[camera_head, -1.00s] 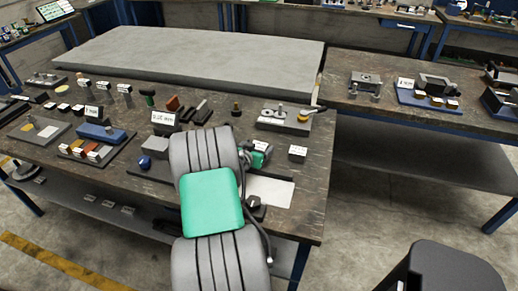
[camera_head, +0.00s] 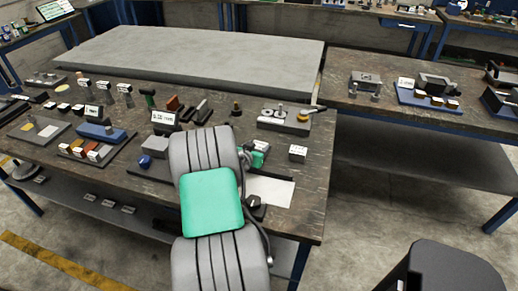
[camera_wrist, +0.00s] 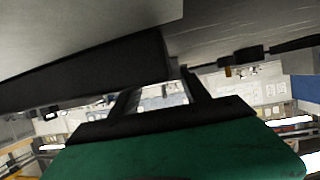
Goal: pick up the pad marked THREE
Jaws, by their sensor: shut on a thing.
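My gripper (camera_head: 259,155) is low over the right part of the workbench, mostly hidden behind my own arm in the head view. In the wrist view its two dark fingers (camera_wrist: 160,95) reach away from the green palm. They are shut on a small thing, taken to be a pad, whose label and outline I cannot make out. A small dark block with a white label (camera_head: 298,152) stands on the bench just right of the gripper, apart from it. Its lettering is too small to read, so I cannot tell which pad is marked THREE.
A white sheet (camera_head: 270,191) lies on the bench in front of the gripper, with a small dark knob-like part (camera_head: 254,202) at its edge. A grey fixture block (camera_head: 285,118) stands behind. A labelled dark stand (camera_head: 165,120) and a blue part (camera_head: 100,132) are to the left.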

